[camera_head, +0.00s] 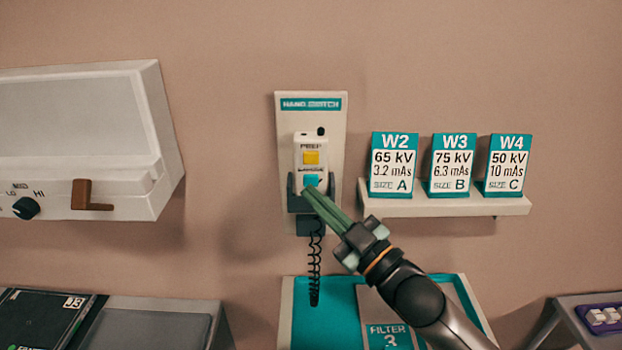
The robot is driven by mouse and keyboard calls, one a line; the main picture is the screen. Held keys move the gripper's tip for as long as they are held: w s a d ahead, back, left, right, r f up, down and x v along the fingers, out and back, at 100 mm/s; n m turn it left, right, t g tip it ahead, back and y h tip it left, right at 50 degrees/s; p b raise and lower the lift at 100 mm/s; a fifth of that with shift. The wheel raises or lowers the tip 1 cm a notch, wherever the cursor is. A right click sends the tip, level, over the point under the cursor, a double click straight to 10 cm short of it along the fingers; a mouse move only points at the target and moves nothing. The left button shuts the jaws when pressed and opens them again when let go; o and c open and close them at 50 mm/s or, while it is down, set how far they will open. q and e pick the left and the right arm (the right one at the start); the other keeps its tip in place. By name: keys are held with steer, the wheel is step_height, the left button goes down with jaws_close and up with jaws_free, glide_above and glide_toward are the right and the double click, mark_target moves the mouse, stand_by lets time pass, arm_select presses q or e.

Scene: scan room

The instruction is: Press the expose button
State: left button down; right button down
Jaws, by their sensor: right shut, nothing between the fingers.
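A white hand switch (311,145) sits in a dark holder on a wall plate (284,130) labelled "HAND SWITCH". It has a yellow button (311,158) under the word "PREP" and a blue-teal button (311,180) below it, whose label is too small to read surely. My right gripper (308,192) is shut and empty, with its green fingertips at the lower edge of the blue-teal button. I cannot tell whether they touch it. The fingertips cover part of the switch's lower end and holder. My left gripper is not in view.
A white shelf (450,207) right of the switch holds cards W2 (394,165), W3 (453,165) and W4 (505,165). A coiled cord (314,270) hangs above a teal tray (330,318) with a "FILTER 3" plate (389,336). A white lightbox (80,140) juts out at left.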

steer(key=shift+s, duration=0.1)
steer(key=s+p, duration=0.1)
steer(key=s, duration=0.4)
stand_by(0.5)
stand_by(1.2)
